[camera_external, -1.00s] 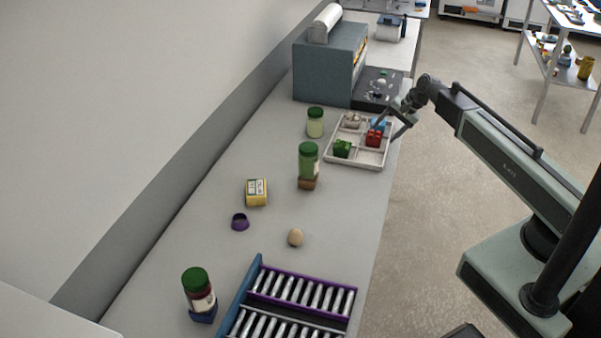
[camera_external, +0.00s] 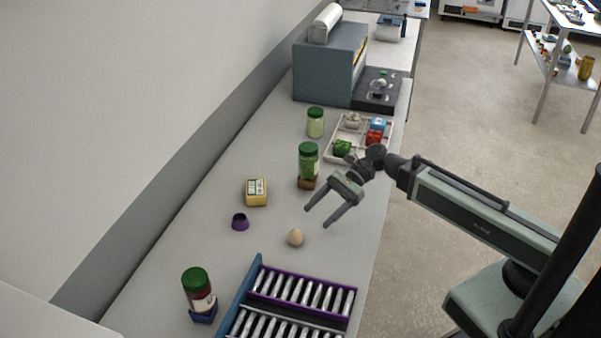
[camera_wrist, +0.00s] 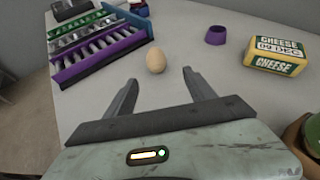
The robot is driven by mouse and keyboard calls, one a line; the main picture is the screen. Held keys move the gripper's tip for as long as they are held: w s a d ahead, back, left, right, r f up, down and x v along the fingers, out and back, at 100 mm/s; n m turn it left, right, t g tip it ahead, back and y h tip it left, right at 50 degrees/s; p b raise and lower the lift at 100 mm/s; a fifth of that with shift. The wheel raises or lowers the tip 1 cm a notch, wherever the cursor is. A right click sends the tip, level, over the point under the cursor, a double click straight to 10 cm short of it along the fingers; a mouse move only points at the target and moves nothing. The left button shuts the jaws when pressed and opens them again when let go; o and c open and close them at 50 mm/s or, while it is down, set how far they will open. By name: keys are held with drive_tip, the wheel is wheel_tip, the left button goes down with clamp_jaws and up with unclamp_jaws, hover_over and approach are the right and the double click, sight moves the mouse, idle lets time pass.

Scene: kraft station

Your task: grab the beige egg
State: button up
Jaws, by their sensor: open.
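The beige egg (camera_external: 295,237) stands on the grey bench top, between the roller rack and my gripper. In the wrist view the egg (camera_wrist: 156,62) is beyond my fingertips, about midway between them. My gripper (camera_external: 315,218) is open and empty, above the bench and just behind the egg in the outside view. In the wrist view both fingers of my gripper (camera_wrist: 160,78) show spread apart, with nothing between them.
A roller rack (camera_external: 290,290) with purple rails lies in front of the egg. A purple cup (camera_external: 240,222) and a cheese box (camera_external: 256,193) stand to its left. A green-lidded jar (camera_external: 308,162) and a divided tray (camera_external: 352,158) are behind my gripper.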

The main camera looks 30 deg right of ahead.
sight(300, 233)
drive_tip(key=shift+s+a, duration=0.5)
drive_tip(key=b+x, duration=0.3)
drive_tip(key=x, duration=0.4)
drive_tip(key=shift+w+a+f, duration=0.1)
drive_tip(key=shift+a+f, duration=0.2)
drive_tip(key=shift+r, duration=0.1)
drive_tip(key=c, duration=1.1)
